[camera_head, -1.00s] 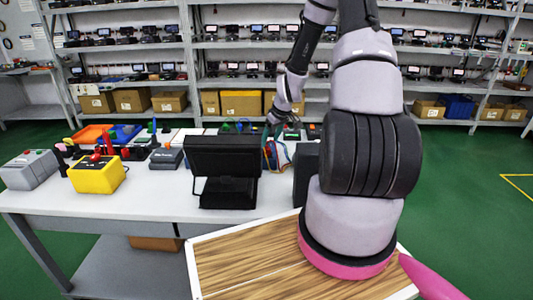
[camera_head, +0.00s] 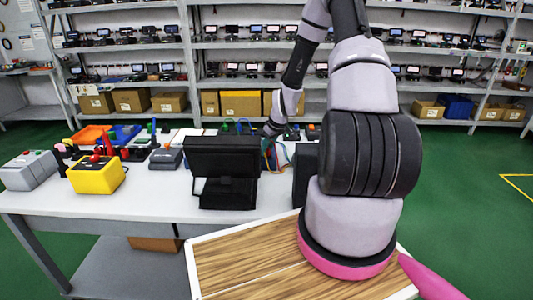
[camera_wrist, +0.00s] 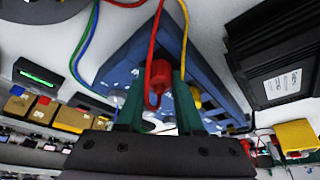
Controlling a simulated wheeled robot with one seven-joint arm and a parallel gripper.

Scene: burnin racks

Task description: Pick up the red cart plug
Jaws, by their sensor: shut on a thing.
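The red cart plug (camera_wrist: 159,74) shows in the middle of the wrist view, with a red cable running up from it. My gripper (camera_wrist: 157,90) has its two green fingers on either side of the plug and is shut on it. A blue panel or cart (camera_wrist: 128,60) with pale fittings lies right behind the plug; I cannot tell whether the plug still touches it. In the head view my gripper (camera_head: 268,132) is mostly hidden behind a black stand, and the plug cannot be made out there.
The black stand (camera_head: 222,160) stands on the white table (camera_head: 150,203). A yellow box (camera_head: 97,176) and a grey box (camera_head: 29,171) sit at the left. Blue and green cables (camera_wrist: 85,45) and a yellow plug (camera_wrist: 195,97) are near my fingers. A black box (camera_wrist: 280,65) is at the right.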

